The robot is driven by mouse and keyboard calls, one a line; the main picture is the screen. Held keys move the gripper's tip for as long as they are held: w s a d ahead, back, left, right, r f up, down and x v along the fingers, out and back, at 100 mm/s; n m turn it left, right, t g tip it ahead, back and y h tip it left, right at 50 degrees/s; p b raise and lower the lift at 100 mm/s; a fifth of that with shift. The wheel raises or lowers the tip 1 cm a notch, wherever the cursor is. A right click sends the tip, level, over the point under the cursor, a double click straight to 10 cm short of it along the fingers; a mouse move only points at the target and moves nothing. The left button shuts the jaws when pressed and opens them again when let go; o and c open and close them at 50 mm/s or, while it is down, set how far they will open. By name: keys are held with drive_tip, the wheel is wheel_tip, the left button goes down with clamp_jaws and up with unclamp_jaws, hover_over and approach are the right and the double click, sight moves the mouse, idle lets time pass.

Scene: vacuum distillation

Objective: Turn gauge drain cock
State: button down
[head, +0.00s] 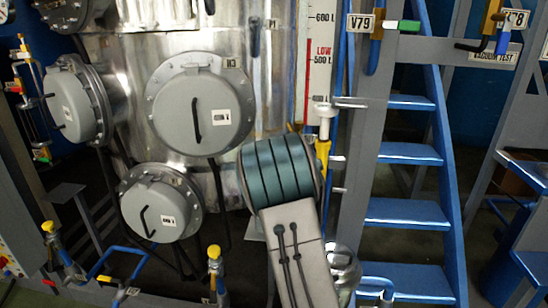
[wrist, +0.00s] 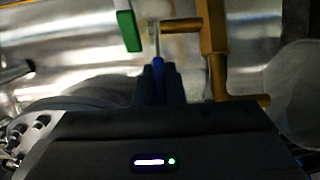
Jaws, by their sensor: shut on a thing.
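The level gauge (head: 319,60), with a red LOW band and litre marks, stands upright beside the steel vessel in the head view. A yellow fitting (head: 323,150) shows at its lower end, just past my arm. In the wrist view my gripper (wrist: 158,84) is shut on a narrow blue handle (wrist: 158,68), apparently the drain cock's lever. A brass-yellow pipe fitting (wrist: 213,40) stands just right of it, with a side arm reaching left above the handle. In the head view my arm hides my fingers and the cock.
A green-tipped part (wrist: 128,30) hangs close to the left of the handle in the wrist view. In the head view, blue stairs (head: 406,154) and a grey post stand right of the gauge. Flanged covers (head: 202,110) project from the vessel on the left.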

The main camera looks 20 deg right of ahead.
drive_tip(key=c, duration=1.5)
unclamp_jaws()
drive_tip(key=shift+a, duration=0.1)
drive_tip(key=shift+s, duration=0.1)
drive_tip(key=s+a, duration=0.2)
drive_tip(key=s, duration=1.1)
drive_tip(key=shift+s+a, duration=0.15)
drive_tip(key=shift+s, duration=0.05)
